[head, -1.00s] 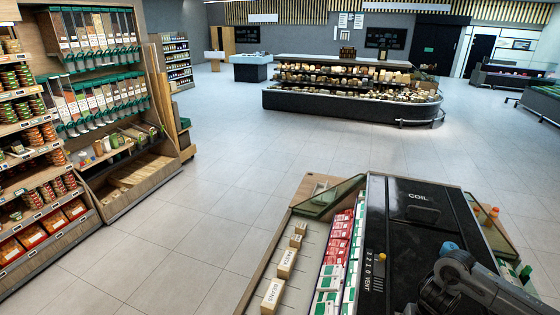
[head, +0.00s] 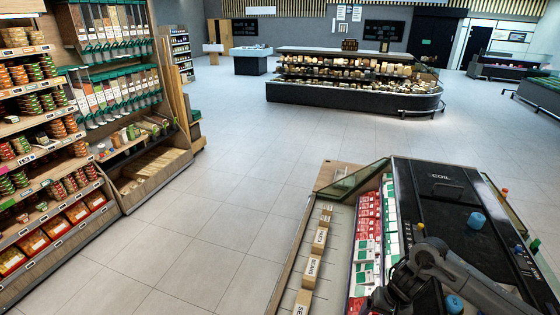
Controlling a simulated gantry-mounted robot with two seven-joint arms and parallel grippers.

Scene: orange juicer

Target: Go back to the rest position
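My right arm comes in at the lower right, over the black COIL-labelled unit (head: 440,185). Its dark links bend there and run down to the bottom edge. I cannot make out fingertips of the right gripper. My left arm and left gripper are not in the picture. No orange and no clear orange juicer can be made out.
Red, white and green packs (head: 367,225) and labelled tan boxes (head: 311,270) line the unit's left side. A blue cylinder (head: 477,220) is on its top. Stocked shelves (head: 45,150) stand at left, a display case (head: 350,95) at the back. The floor (head: 230,180) between is clear.

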